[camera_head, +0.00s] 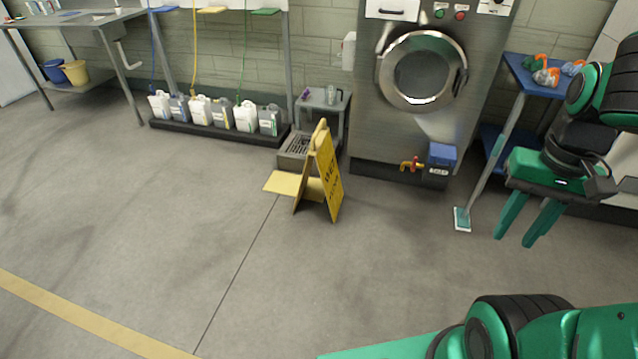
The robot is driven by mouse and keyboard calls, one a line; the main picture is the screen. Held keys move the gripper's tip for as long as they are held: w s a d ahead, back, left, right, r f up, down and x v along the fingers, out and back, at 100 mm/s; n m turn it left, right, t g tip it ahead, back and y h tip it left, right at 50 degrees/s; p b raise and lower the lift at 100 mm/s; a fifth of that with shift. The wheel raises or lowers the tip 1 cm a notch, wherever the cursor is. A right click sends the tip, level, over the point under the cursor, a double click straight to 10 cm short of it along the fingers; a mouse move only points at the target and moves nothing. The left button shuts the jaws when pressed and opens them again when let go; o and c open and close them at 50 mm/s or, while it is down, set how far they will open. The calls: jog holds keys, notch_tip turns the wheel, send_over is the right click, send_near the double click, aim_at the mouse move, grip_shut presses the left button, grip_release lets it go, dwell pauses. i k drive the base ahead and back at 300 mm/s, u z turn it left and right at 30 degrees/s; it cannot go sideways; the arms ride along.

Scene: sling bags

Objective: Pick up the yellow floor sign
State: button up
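The yellow floor sign (329,177) stands upright and folded out on the concrete floor near the middle of the view. It has dark lettering on its right face and a rounded handle at the top. A flat yellow piece (284,184) shows low on its left side. My gripper (528,220) is at the right, pointing down, with two green fingers that are apart and nothing between them. It is to the right of the sign and well away from it.
A steel washing machine (370,120) stands behind the sign, with a grey cart (325,97) beside it. Several jugs (220,113) line a black tray. The foreground floor is clear.

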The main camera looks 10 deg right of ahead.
aim_at(322, 149)
jog(key=z, duration=0.4)
jog(key=i, duration=0.6)
jog(key=z, duration=0.6)
jog(key=i, duration=1.15)
jog(key=u, duration=0.35)
jog(key=i, duration=1.05)
jog(key=u, duration=0.8)
jog(key=i, duration=0.3)
jog(key=u, duration=0.25)
